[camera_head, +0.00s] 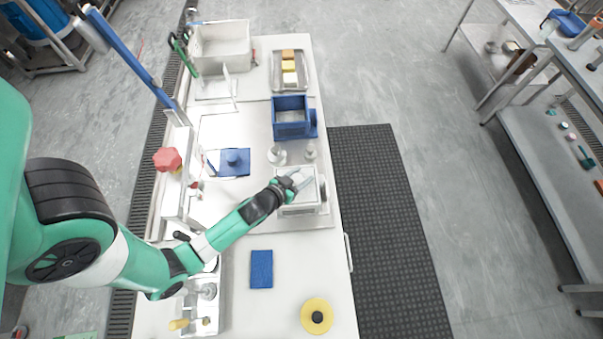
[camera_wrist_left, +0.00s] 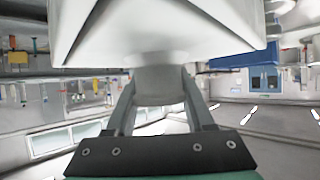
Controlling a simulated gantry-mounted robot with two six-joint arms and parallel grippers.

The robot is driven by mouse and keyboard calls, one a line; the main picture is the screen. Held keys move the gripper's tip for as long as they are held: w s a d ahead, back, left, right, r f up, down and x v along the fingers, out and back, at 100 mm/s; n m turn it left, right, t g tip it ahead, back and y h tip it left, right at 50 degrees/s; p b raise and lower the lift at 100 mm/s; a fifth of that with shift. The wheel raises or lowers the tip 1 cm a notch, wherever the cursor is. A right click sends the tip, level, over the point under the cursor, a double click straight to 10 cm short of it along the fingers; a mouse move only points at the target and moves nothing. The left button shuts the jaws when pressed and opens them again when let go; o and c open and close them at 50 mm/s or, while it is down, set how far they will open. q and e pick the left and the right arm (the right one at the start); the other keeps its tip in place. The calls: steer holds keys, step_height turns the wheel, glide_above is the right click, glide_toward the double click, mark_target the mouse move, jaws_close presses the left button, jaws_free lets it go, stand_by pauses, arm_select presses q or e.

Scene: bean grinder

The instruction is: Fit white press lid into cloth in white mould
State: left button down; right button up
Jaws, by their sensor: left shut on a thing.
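The white mould (camera_head: 298,209) stands near the right edge of the white bench, just right of its middle. My left gripper (camera_head: 301,181) is over the top of the mould, its fingers partly covering it. In the left wrist view, the gripper (camera_wrist_left: 160,102) is shut on a pale round knob (camera_wrist_left: 160,84), which looks like the handle of the white press lid. A broad white form with sloping folds or faces fills the top of that view; I cannot tell lid from cloth there. Whether the lid sits in the mould is hidden. My right gripper is not in view.
Two metal weights (camera_head: 277,155) and a blue box mould (camera_head: 291,118) stand behind the white mould. A blue cloth (camera_head: 261,268) and a yellow disc (camera_head: 316,316) lie on the clear front part of the bench.

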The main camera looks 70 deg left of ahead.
arm_select(q)
steer(key=shift+f, duration=0.35)
steer(key=shift+f, duration=0.1)
steer(key=c, duration=0.5)
jaws_free()
steer(key=shift+c, duration=0.2)
steer(key=v, duration=1.1)
steer(key=shift+d+f, duration=0.1)
steer(key=shift+s+d+r, duration=0.15)
steer(key=shift+s+r, duration=0.2)
steer(key=shift+s, duration=0.1)
